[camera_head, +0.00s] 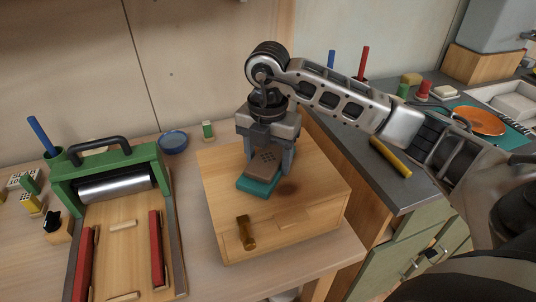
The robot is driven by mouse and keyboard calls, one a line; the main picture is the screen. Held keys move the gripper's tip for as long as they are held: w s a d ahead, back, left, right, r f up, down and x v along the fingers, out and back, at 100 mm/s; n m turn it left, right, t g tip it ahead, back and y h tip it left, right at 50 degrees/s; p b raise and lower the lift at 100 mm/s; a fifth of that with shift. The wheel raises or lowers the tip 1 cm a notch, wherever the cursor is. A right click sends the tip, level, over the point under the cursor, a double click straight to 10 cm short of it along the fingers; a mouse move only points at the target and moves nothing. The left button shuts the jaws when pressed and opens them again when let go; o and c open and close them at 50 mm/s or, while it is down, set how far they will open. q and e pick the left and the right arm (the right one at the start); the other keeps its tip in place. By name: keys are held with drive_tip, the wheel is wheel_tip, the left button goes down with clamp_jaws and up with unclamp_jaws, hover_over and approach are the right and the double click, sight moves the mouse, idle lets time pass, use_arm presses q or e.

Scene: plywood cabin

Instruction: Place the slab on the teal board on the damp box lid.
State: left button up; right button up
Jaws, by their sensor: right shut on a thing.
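My right gripper (266,160) points down over the wooden box and is shut on a brown slab (263,168) with small dark holes in its top. Directly beneath the slab is a flat teal piece (258,187), at the box lid; whether the slab touches it is hard to tell. The pale wooden damp box lid (318,182) is otherwise bare, with a dark round patch right of the teal piece. A larger teal board (513,133) lies on the right counter beneath an orange disc. My left gripper is out of view.
A green-framed roller press (110,172) with red rails stands at left. A blue bowl (173,142) and a small green-and-white block (208,130) sit behind the box. A yellow bar (391,157) lies on the grey counter at right. A brass latch (245,232) is on the box front.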

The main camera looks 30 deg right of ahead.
sight(268, 157)
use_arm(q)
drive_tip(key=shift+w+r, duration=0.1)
use_arm(e)
drive_tip(key=o, duration=1.2)
drive_tip(key=shift+r, duration=0.5)
use_arm(q)
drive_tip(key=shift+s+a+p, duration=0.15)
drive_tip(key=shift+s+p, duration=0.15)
drive_tip(key=shift+p, duration=0.4)
use_arm(e)
wheel_tip(268, 157, up, 11)
drive_tip(key=shift+r, duration=0.15)
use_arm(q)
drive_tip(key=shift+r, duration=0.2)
